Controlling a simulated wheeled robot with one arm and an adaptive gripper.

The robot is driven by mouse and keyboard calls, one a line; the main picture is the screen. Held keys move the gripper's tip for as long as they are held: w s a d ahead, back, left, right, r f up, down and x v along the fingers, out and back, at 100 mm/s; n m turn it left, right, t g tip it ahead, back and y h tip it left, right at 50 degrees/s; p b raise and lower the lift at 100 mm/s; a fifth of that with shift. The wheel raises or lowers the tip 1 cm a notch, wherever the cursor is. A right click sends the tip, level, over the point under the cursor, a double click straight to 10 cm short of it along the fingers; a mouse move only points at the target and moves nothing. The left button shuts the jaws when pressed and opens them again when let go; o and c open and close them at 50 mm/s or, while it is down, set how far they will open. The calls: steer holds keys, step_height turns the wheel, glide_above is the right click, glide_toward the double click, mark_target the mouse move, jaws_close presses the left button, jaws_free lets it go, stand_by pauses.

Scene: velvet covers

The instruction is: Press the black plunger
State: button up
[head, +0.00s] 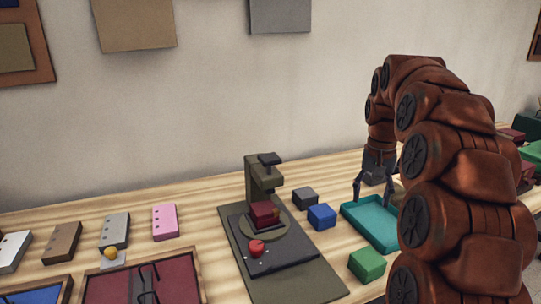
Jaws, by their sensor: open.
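The black plunger (269,158) sits at the top of an olive-green press stand (253,184) near the middle of the table, in the head view. Below it, a dark red block (264,211) rests on a round plate on the stand's dark base. A red ball-like knob (256,247) sits at the front of the base. My gripper (373,194) is open, pointing down over the teal tray, to the right of the press and apart from it. No object shows between its fingers.
A grey block (305,198), a blue block (321,216) and a green block (366,264) stand right of the press. The teal tray (362,226) lies under my gripper. Several punched blocks, including a pink one (165,222), and a red-lined tray (190,262) are at left.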

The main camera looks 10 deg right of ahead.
steer(key=s+a, duration=0.1)
steer(key=a, duration=0.1)
steer(key=s+a+f+n, duration=0.1)
steer(key=s+a, duration=0.1)
steer(key=a, duration=0.1)
steer(key=s+a+n, duration=0.1)
steer(key=s+a, duration=0.1)
steer(key=shift+a+f+g, duration=0.25)
steer(key=shift+g, duration=0.05)
steer(key=c, duration=0.7)
steer(key=shift+n+g, duration=0.3)
steer(key=shift+n, duration=0.6)
steer(key=s+a+f, duration=0.1)
steer(key=s+a, duration=0.3)
steer(key=s+a+f, duration=0.1)
steer(key=s+a, duration=0.1)
steer(key=shift+s+a+f, duration=0.1)
steer(key=shift+s+f, duration=0.25)
jaws_close()
steer(key=s+a+f+n, duration=0.1)
steer(key=s+a+f, duration=0.1)
steer(key=s, duration=0.4)
steer(key=s+a+f+n+g, duration=0.1)
steer(key=s+a+f, duration=0.1)
steer(key=s+f, duration=0.2)
steer(key=s+a+f+n, duration=0.1)
steer(key=s+a+f, duration=0.2)
steer(key=s, duration=0.6)
steer(key=shift+s+f, duration=0.2)
steer(key=shift+s, duration=0.1)
